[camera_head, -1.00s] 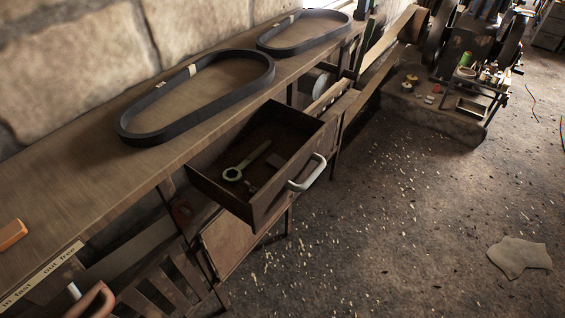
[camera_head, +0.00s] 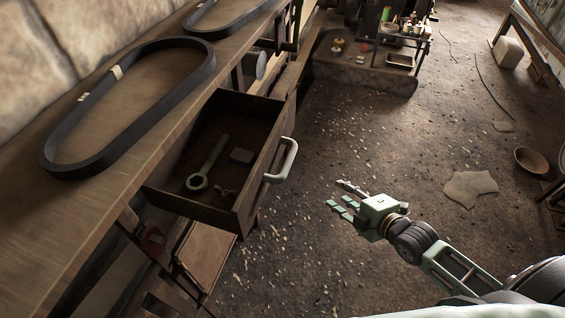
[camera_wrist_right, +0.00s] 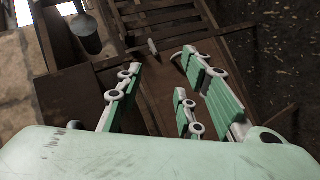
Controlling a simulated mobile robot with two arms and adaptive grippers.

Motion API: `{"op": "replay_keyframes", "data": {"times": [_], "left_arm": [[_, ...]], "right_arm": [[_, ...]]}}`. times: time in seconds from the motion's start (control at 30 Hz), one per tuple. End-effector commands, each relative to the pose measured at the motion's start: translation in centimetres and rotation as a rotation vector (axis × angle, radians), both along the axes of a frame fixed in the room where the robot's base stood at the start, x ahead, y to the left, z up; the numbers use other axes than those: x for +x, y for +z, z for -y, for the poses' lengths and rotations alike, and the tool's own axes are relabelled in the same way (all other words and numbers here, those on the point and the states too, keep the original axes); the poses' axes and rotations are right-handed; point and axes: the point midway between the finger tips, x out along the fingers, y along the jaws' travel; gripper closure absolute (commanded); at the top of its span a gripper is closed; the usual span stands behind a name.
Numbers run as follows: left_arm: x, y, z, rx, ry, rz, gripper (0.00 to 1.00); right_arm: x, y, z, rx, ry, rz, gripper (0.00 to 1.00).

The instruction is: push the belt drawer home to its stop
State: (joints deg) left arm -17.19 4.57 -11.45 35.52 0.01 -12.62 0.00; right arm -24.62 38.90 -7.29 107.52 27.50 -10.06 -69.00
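The belt drawer (camera_head: 218,165) hangs open from the bench, pulled out toward the right in the head view. A pale handle (camera_head: 283,161) is on its front. Inside lie a ring-ended wrench (camera_head: 207,166) and small pieces. My right gripper (camera_head: 343,195) is in the air to the right of the handle, apart from it. Its fingers are spread and empty. In the right wrist view the fingers of the right gripper (camera_wrist_right: 165,95) are also apart, with nothing between them. My left gripper is not in view.
A black belt (camera_head: 130,107) lies on the bench top (camera_head: 40,215), with another belt (camera_head: 226,15) farther back. A low machine base (camera_head: 365,77) stands at the back. A pale rag (camera_head: 470,188) and a bowl (camera_head: 531,160) lie on the open floor at right.

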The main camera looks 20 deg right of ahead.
Motion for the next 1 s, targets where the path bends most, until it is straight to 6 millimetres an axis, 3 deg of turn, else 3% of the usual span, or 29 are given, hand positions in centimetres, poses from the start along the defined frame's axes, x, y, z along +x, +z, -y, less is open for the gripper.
{"op": "replay_keyframes", "data": {"times": [0.03,0.1,0.2,0.33,0.53,1.0], "left_arm": [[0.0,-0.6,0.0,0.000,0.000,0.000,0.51],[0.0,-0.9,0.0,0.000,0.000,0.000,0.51],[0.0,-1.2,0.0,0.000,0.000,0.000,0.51],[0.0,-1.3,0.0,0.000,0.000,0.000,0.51],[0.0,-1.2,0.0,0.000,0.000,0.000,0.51],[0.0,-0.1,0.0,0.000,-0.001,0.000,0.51]], "right_arm": [[0.2,3.2,-1.9,-0.042,0.083,0.071,0.66],[0.0,7.2,-4.5,-0.096,0.184,0.160,0.66],[-0.8,11.7,-7.6,-0.155,0.296,0.263,0.66],[-1.9,14.9,-9.9,-0.198,0.378,0.343,0.66],[-1.7,15.9,-11.0,-0.211,0.399,0.370,0.66],[3.2,14.9,-14.0,-0.209,0.396,0.368,0.66]]}}
